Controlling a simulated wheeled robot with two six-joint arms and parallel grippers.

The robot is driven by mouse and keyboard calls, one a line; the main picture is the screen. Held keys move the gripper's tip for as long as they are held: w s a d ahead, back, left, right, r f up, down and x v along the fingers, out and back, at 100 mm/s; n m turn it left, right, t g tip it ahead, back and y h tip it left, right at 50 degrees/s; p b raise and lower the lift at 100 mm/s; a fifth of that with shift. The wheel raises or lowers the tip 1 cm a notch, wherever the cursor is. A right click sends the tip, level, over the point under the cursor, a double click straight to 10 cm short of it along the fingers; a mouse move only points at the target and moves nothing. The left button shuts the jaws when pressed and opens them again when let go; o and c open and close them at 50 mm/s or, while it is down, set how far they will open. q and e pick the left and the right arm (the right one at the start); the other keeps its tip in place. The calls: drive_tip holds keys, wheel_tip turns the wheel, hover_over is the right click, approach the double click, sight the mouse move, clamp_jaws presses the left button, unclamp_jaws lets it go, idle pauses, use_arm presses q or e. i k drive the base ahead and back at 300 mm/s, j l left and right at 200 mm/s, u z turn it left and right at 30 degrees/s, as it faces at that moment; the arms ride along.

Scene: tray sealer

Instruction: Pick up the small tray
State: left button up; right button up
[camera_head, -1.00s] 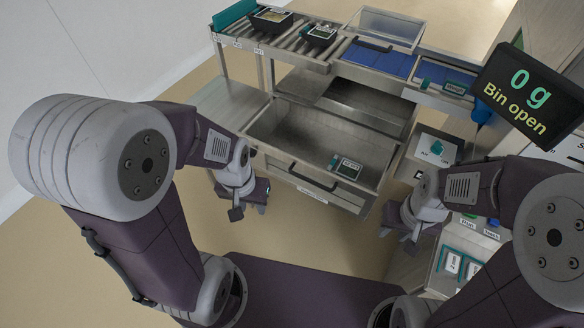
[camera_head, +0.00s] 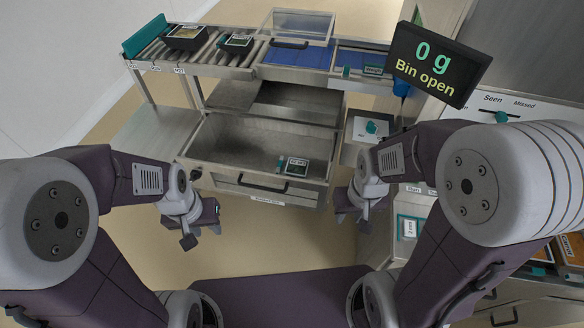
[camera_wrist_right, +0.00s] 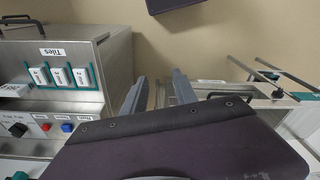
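Two dark trays sit on the roller conveyor at the back left in the head view. The left one (camera_head: 187,38) looks larger; the right one, the small tray (camera_head: 236,41), is dark with a pale label. My left gripper (camera_head: 200,232) hangs in front of the bench, left of the bin, with its fingers apart and empty. My right gripper (camera_head: 352,213) hangs in front of the bench, right of the bin. The right wrist view shows its two fingers (camera_wrist_right: 158,92) apart with nothing between them. Both grippers are far from the trays.
An open steel bin (camera_head: 225,135) holds a small dark item with a white label (camera_head: 296,166). A clear lid (camera_head: 302,24) stands over a blue surface behind it. A control panel (camera_head: 371,129) stands to the right.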

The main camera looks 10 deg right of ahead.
sight(297, 168)
drive_tip(key=i+j, duration=0.2)
drive_tip(key=j, duration=0.15)
drive_tip(key=i+j+z, duration=0.1)
drive_tip(key=j, duration=0.25)
drive_tip(key=i+j, duration=0.3)
drive_tip(key=i+j+z, duration=0.1)
drive_tip(key=j, duration=0.35)
drive_tip(key=i+j+z, duration=0.1)
drive_tip(key=i+j, duration=0.3)
drive_tip(key=j, duration=0.35)
drive_tip(key=i+j+z, duration=0.1)
drive_tip(key=j, duration=0.3)
drive_tip(key=l, duration=0.7)
